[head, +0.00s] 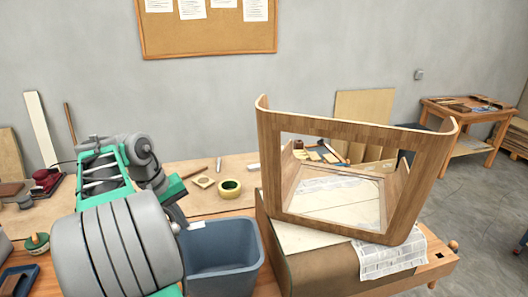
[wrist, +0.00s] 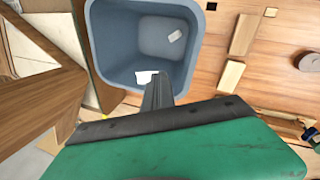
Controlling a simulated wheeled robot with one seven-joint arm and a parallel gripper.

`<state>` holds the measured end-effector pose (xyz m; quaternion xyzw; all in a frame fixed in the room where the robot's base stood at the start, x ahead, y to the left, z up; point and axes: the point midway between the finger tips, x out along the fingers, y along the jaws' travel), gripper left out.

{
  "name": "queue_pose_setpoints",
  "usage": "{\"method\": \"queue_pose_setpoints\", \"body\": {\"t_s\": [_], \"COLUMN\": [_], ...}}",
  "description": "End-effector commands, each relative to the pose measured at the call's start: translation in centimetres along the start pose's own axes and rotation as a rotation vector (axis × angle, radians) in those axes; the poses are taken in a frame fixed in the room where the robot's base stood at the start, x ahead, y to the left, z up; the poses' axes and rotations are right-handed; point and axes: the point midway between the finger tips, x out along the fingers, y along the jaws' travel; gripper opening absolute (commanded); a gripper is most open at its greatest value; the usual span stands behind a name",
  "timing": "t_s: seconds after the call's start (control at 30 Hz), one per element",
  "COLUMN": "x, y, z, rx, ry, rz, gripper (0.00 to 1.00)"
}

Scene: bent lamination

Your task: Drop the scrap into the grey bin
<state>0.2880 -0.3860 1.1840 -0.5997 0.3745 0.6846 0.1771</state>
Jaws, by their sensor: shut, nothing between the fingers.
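The grey bin (head: 222,252) stands open on the bench, right of my arm in the head view. It also fills the upper middle of the wrist view (wrist: 107,50). My gripper (wrist: 157,84) is shut with its tips over the bin's near side; it also shows in the head view (head: 180,224). A small white scrap (wrist: 146,77) shows just beyond the fingertips; it also appears by the bin's rim in the head view (head: 196,225). I cannot tell whether it touches the fingers. A second pale piece (wrist: 175,36) lies inside the bin.
A curved wooden frame (head: 356,229) stands on a block right of the bin, close to it. Wood strips (wrist: 243,35) lie beside the bin in the wrist view.

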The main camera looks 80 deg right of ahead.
Motion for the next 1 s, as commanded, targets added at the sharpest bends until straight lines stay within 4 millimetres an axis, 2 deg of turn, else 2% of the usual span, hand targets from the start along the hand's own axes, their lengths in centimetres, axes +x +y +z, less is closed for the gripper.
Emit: {"method": "queue_pose_setpoints", "body": {"t_s": [0.03, 0.1, 0.2, 0.37, 0.7, 1.0], "x": [0.7, 1.2, 1.7, 2.8, 7.0, 7.2], "y": [1.9, 3.5, 4.6, 4.3, 2.9, 2.8], "z": [0.4, 0.8, 1.1, 1.1, 1.1, 1.1], "rx": [0.035, 0.064, 0.084, 0.085, 0.084, 0.084], "ry": [-0.011, -0.021, -0.027, -0.027, -0.026, -0.026], "rz": [0.000, 0.000, 0.000, 0.000, 0.000, 0.000], "gripper": [0.00, 0.00, 0.00, 0.00, 0.00, 0.00]}}
